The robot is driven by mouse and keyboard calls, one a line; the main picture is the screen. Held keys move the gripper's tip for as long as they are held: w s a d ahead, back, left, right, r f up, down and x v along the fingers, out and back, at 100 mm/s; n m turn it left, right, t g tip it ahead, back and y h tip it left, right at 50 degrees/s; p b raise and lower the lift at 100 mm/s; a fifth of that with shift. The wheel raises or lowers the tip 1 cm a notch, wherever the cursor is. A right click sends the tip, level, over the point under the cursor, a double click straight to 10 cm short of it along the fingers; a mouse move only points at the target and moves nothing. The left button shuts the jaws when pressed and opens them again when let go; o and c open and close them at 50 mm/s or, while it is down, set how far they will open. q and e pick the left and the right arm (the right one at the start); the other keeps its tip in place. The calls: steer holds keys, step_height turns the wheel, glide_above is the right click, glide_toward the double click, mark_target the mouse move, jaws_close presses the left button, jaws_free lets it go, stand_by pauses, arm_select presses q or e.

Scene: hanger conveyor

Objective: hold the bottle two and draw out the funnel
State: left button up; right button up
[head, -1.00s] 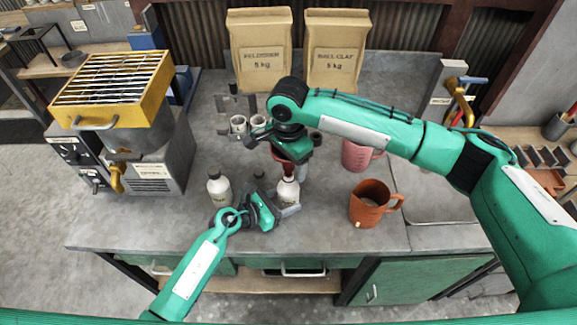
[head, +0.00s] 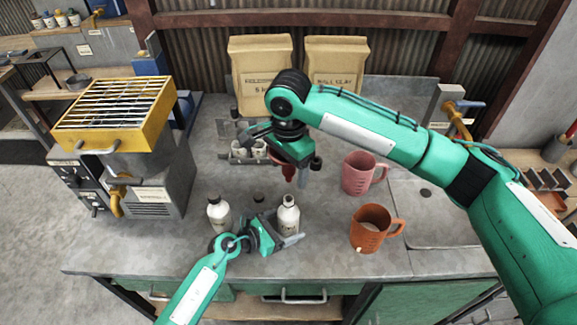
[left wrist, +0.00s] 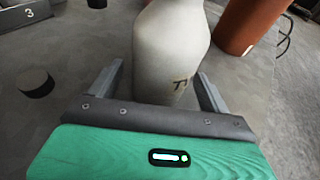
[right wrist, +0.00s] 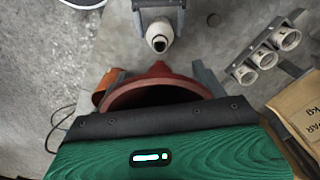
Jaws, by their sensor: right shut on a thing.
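The bottle two (head: 288,217) is a white bottle with a narrow neck, upright on the grey bench. My left gripper (head: 275,234) is at its side. In the left wrist view the bottle (left wrist: 168,50) stands between the open fingers (left wrist: 160,85), with a gap showing on the left. The red-brown funnel (head: 288,172) is above the bottle, clear of its mouth. My right gripper (right wrist: 155,80) is shut on the funnel (right wrist: 158,72). The open bottle mouth (right wrist: 160,42) shows beyond it in the right wrist view.
Another white bottle (head: 219,212) stands to the left, with a dark cap (head: 259,197) between. An orange jug (head: 370,232) and a pink jug (head: 358,175) stand to the right. A rack of white cups (head: 240,152) and paper sacks (head: 262,75) are behind.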

arm_select(q)
steer(key=shift+a, duration=0.1)
steer(key=v, duration=1.2)
steer(key=shift+s, duration=0.1)
